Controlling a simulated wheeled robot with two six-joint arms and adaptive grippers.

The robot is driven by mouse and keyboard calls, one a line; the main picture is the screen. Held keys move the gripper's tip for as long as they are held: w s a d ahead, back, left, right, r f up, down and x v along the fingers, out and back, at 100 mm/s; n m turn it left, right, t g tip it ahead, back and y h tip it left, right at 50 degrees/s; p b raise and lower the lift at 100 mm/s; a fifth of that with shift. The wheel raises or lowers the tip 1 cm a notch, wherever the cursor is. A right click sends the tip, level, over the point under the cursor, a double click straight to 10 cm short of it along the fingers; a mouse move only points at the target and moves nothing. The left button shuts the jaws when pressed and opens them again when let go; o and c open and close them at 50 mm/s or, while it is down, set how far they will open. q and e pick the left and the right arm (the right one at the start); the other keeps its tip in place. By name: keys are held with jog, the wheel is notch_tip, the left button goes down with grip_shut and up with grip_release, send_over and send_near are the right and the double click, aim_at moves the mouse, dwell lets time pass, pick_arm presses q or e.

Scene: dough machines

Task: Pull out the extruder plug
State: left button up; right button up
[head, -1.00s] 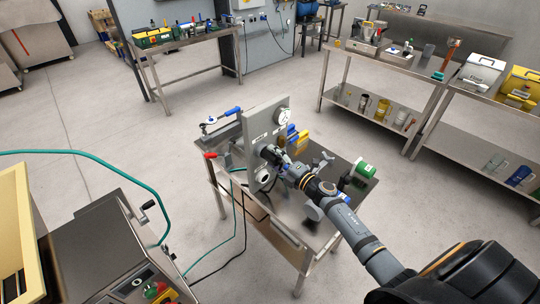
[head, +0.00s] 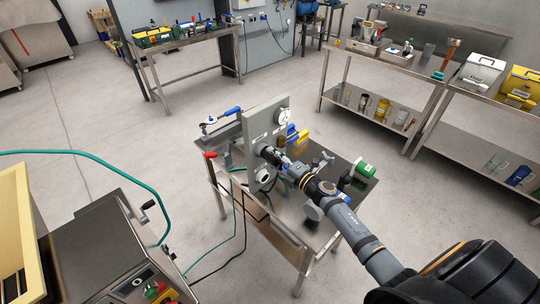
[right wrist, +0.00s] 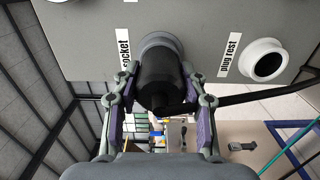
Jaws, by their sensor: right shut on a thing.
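The extruder plug (right wrist: 160,78) is a thick black cylinder in the right wrist view. It sits at the round grey collar of the socket (right wrist: 158,42) on the grey panel. How deep it sits I cannot tell. My right gripper (right wrist: 159,92) is shut on the plug, one finger on each side. In the head view my right gripper (head: 286,166) reaches the panel (head: 262,117) from the right. The white plug rest (right wrist: 263,60) is an empty round holder beside the socket. My left gripper is out of view.
A black cable (right wrist: 245,97) runs off to the right below the plug rest. The panel stands on a steel table (head: 287,205) that also bears a green-and-white spool (head: 365,169) and blue and yellow parts. A dark machine (head: 100,245) stands at the lower left.

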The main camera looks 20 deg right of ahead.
aim_at(280, 161)
jog(key=shift+s+f, duration=0.1)
dwell(0.3)
jog(key=shift+s+d, duration=0.2)
jog(key=shift+s, duration=0.1)
jog(key=shift+s+d+b, duration=0.1)
jog(key=shift+s+b, duration=0.15)
jog(key=shift+b, duration=0.05)
jog(key=shift+v, duration=0.9)
jog(key=shift+w, duration=0.1)
